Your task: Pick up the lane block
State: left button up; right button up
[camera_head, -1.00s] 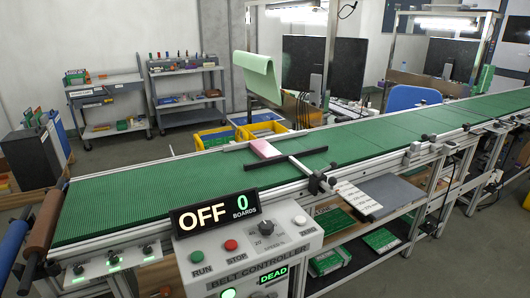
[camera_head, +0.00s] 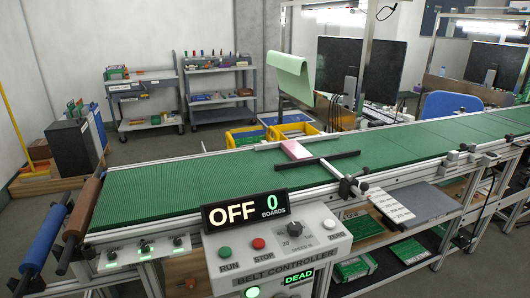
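A small pink block (camera_head: 295,149) with a pale edge lies on the green conveyor belt (camera_head: 170,188), towards its far side. It is the only block that I see on the belt, but I cannot read any mark on it. A dark bar (camera_head: 332,158) lies across the belt just in front of the block, joined to a rod and clamp at the near rail. I cannot tell whether bar and block touch. A thin pale bar (camera_head: 284,142) is close behind the block. Neither of my grippers shows in the head view.
The belt controller (camera_head: 270,252) with an OFF display (camera_head: 245,208) stands at the belt's near side. White label strips (camera_head: 391,206) and a grey plate (camera_head: 428,201) lie right of it. Yellow bins (camera_head: 262,134) stand beyond the belt.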

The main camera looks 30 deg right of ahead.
aim_at(293, 149)
jog(key=l+u, duration=0.45)
jog(key=k+l+u, duration=0.1)
jog(key=l+u, duration=0.15)
jog(key=u, duration=0.2)
jog(key=k+l+u, duration=0.2)
jog(key=l, duration=0.2)
jog(key=k+l+u, duration=0.2)
jog(key=l, duration=0.2)
jog(key=k+l+u, duration=0.1)
jog(key=k+l, duration=0.15)
jog(key=l, duration=0.15)
jog(key=k+l, duration=0.2)
jog(key=l, duration=0.15)
jog(key=l+u, duration=0.05)
